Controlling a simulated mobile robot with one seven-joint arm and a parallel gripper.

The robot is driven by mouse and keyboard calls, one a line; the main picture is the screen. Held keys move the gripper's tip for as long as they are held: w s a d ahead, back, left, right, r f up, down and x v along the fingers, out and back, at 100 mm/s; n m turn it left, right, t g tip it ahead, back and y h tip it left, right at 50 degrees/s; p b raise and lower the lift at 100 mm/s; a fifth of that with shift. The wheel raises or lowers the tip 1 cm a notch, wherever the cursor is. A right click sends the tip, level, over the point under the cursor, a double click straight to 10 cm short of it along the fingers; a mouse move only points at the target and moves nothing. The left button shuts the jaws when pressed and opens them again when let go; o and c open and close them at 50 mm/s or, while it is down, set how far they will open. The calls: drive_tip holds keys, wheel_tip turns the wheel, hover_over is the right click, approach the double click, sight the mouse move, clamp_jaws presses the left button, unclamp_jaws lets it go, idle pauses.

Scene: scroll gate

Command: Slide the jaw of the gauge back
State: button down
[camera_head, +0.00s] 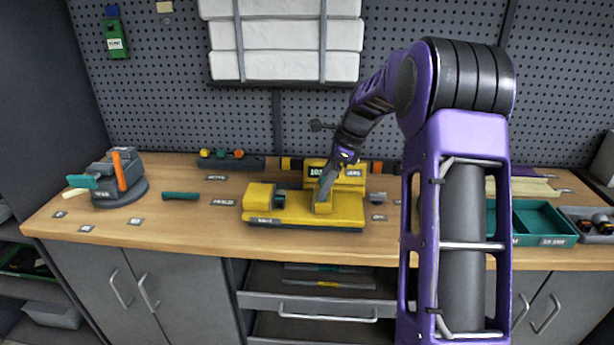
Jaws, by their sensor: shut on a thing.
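The yellow gauge (290,221) lies on the wooden workbench near its middle. It has a long flat base, a block at its left end (259,196) and a smaller yellow jaw (323,208) standing on the base right of a gap. My gripper (325,193) comes down from the upper right and is shut on the jaw. The fingertips are small in this view. A yellow block with a dark label (350,178) stands just behind the gauge, partly hidden by my gripper.
A grey vise-like fixture (120,190) with orange and teal handles stands at the left. A teal handle (181,196) lies between it and the gauge. A teal tray (540,222) is at the right, partly behind my arm. An open drawer (310,304) juts out below the bench.

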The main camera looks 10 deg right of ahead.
drive_tip(key=shift+d, duration=0.25)
unclamp_jaws()
drive_tip(key=shift+s, duration=0.1)
drive_tip(key=p+v, duration=0.2)
drive_tip(key=v, duration=1.5)
drive_tip(key=shift+r, duration=0.25)
